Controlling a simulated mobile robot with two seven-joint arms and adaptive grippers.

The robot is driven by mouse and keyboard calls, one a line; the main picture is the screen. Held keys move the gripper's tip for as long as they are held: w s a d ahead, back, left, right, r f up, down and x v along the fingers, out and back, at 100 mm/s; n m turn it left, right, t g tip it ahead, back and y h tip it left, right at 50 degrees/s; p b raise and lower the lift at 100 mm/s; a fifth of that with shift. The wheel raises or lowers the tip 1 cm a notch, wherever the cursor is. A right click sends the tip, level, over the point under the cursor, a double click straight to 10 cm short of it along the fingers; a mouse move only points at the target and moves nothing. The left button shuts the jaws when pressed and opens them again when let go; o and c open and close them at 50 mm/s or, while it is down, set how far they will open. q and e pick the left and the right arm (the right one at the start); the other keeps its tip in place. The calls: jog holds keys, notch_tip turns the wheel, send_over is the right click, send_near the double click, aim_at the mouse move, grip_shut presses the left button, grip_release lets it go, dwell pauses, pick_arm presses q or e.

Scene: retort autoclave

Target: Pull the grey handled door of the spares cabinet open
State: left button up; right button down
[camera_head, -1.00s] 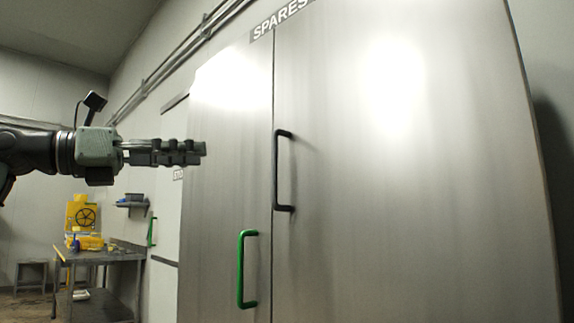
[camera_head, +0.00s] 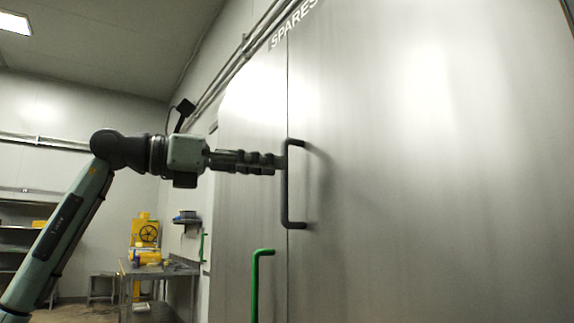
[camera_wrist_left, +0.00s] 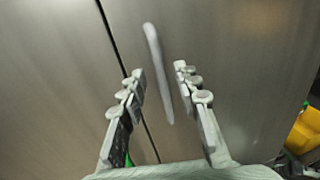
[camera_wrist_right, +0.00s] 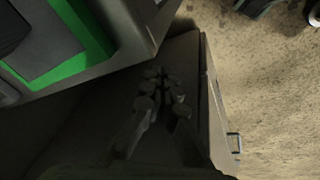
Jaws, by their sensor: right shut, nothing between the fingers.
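The spares cabinet's right door (camera_head: 420,190) is a large brushed-metal panel, flush at the seam with its neighbour. Its dark grey bar handle (camera_head: 285,195) stands upright beside the seam. My left gripper (camera_head: 280,163) is level with the handle's upper part, its fingertips at the bar in the head view. In the left wrist view my left gripper (camera_wrist_left: 159,71) is open, and the pale-looking handle (camera_wrist_left: 153,45) runs between the spread fingers; I cannot tell whether they touch it. My right gripper (camera_wrist_right: 162,78) is shut and empty, away from the cabinet handle.
A green handle (camera_head: 255,290) is on the left door, below my left gripper. A metal table (camera_head: 150,270) and yellow equipment (camera_head: 145,232) stand at the back left. In the right wrist view a grey box with a green panel (camera_wrist_right: 85,40) is close to my right gripper.

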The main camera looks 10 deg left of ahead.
pick_arm(q)
jog(key=x, duration=0.3)
jog(key=shift+w+d, duration=0.1)
jog(key=shift+d, duration=0.15)
jog(key=shift+w+d, duration=0.15)
pick_arm(e)
jog(key=shift+w+a+f, duration=0.1)
jog(key=shift+w+f, duration=0.05)
jog(key=shift+f, duration=0.3)
jog(key=shift+w+a+f, duration=0.1)
jog(key=shift+f, duration=0.35)
pick_arm(q)
jog(key=c, duration=0.7)
grip_shut()
pick_arm(e)
jog(key=shift+s+d, duration=0.15)
jog(key=shift+d, duration=0.1)
jog(key=shift+s, duration=0.2)
